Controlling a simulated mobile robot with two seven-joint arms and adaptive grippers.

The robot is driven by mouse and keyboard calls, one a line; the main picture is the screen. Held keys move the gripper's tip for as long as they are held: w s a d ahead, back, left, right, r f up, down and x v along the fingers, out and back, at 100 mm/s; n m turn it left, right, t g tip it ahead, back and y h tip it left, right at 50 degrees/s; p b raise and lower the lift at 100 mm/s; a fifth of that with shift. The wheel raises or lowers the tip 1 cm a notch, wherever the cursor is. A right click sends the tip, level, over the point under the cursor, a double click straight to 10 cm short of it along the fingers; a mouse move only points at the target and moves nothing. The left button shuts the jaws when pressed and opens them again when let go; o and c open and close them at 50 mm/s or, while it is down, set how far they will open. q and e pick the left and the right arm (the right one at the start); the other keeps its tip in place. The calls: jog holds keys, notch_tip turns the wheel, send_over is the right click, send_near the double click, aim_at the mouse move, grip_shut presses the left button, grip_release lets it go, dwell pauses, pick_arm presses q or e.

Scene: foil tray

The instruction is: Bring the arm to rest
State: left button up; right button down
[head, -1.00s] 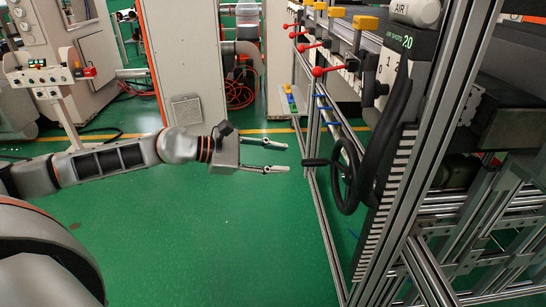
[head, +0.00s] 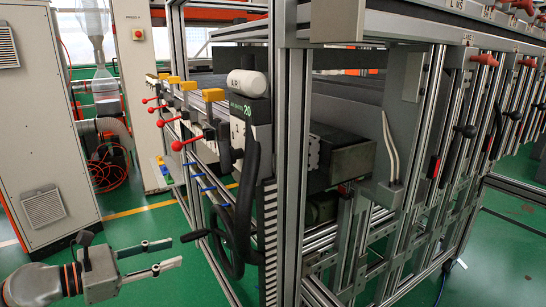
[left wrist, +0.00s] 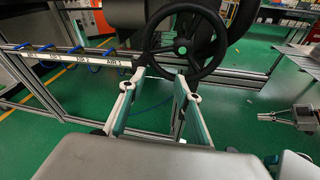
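My left gripper (head: 176,254) reaches in from the lower left of the head view. Its two fingers are apart with nothing between them. A black handwheel (head: 239,238) on the machine frame stands just right of the fingertips in that view. In the left wrist view the open fingers (left wrist: 159,88) point at the handwheel (left wrist: 151,50), with no contact visible. A grey gripper-like part (left wrist: 305,116) shows at the right edge of the left wrist view. It may be my right gripper, but its finger opening is unclear. The head view shows no right gripper.
A machine frame of metal posts (head: 290,150) fills the middle and right. Red-knobbed levers (head: 177,146) line its left side. A grey cabinet (head: 45,120) stands at the left. Green floor (head: 130,222) is bare between cabinet and frame.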

pick_arm(q)
jog(key=s+d+f+n+t+y+p, duration=0.1)
jog(key=s+d+f+n+t+y, duration=0.15)
jog(key=f+n, duration=0.7)
jog(key=s+d+f+n+t+y+p, duration=0.1)
jog(key=s+d+f+n+t, duration=0.2)
jog(key=n, duration=1.1)
jog(key=s+d+f+n+g+y+p, duration=0.1)
jog(key=s+f+n+g+y, duration=0.4)
jog(key=s+f+n, duration=1.4)
jog(key=shift+d+f+n+g, duration=0.35)
jog(key=shift+d+g, duration=0.1)
jog(key=shift+d, duration=0.05)
pick_arm(e)
jog(key=shift+s+a+r, duration=0.25)
jog(key=shift+r, duration=0.25)
jog(key=shift+s+a+r, duration=0.2)
jog(key=shift+s+r, duration=0.05)
jog(key=shift+r, duration=0.2)
jog(key=shift+w+r, duration=0.15)
jog(key=shift+r, duration=0.15)
